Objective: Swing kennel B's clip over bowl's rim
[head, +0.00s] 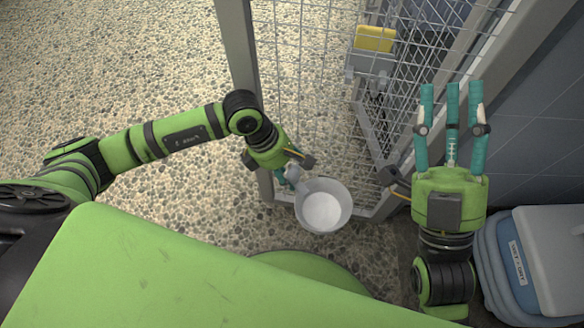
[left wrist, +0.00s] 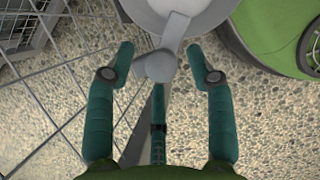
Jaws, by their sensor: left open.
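A round grey bowl (head: 310,225) with a pale inside sits at the foot of the wire mesh kennel door (head: 310,110). Its rim also shows at the top of the left wrist view (left wrist: 226,8). A grey clip with a rounded knob (left wrist: 155,67) lies by the bowl, and its narrow arm (left wrist: 175,32) reaches to the rim; whether it is latched I cannot tell. My left gripper (head: 288,172) is open, its fingertips on either side of the knob, with a gap visible on each side. My right gripper (head: 452,98) is open and empty, right of the door.
A yellow block (head: 375,39) sits on a grey bracket behind the mesh. A grey door post (head: 238,55) stands left of the mesh. A labelled blue and grey stack (head: 520,265) is at the lower right, against a dark tiled wall (head: 550,130). The pebbled floor at left is clear.

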